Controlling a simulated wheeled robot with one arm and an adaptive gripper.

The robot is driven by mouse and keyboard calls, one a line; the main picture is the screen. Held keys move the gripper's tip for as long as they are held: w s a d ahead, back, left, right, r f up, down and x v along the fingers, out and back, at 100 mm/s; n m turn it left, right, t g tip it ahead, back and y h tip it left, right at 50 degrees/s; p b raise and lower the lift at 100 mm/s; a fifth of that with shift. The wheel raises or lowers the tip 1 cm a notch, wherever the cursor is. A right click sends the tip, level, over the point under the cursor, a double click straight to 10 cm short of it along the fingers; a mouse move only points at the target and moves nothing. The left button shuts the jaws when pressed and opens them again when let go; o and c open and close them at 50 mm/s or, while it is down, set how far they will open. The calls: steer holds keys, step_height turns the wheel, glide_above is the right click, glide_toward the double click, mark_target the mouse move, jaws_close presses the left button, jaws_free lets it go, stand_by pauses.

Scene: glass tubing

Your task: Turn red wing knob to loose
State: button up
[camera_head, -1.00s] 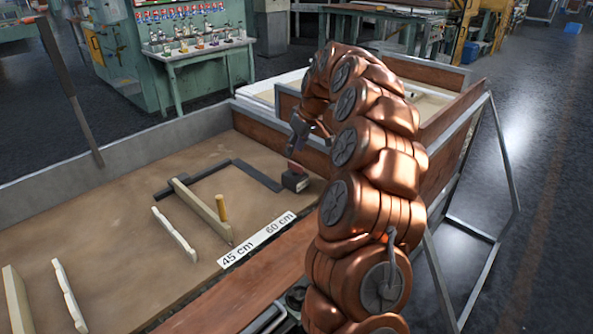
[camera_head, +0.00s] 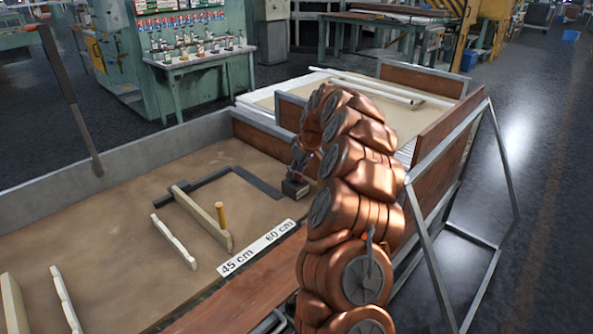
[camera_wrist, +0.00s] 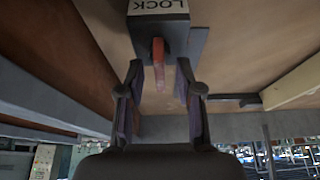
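The red wing knob (camera_wrist: 158,52) sticks out of a dark block (camera_wrist: 172,30) in the wrist view. A white label reading LOCK (camera_wrist: 160,5) is on the block. My gripper (camera_wrist: 160,75) is open, with one finger on each side of the knob's outer end and a visible gap on both sides. In the head view the block (camera_head: 295,189) stands at the right end of a dark angled bar on the tan table. My gripper (camera_head: 301,160) is just above it there and hides the knob.
A scale strip marked 45 cm and 60 cm (camera_head: 256,248) lies in front of the block. A brown board wall (camera_head: 265,142) rises behind the block.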

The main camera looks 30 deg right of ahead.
jaws_close()
stand_by(0.3)
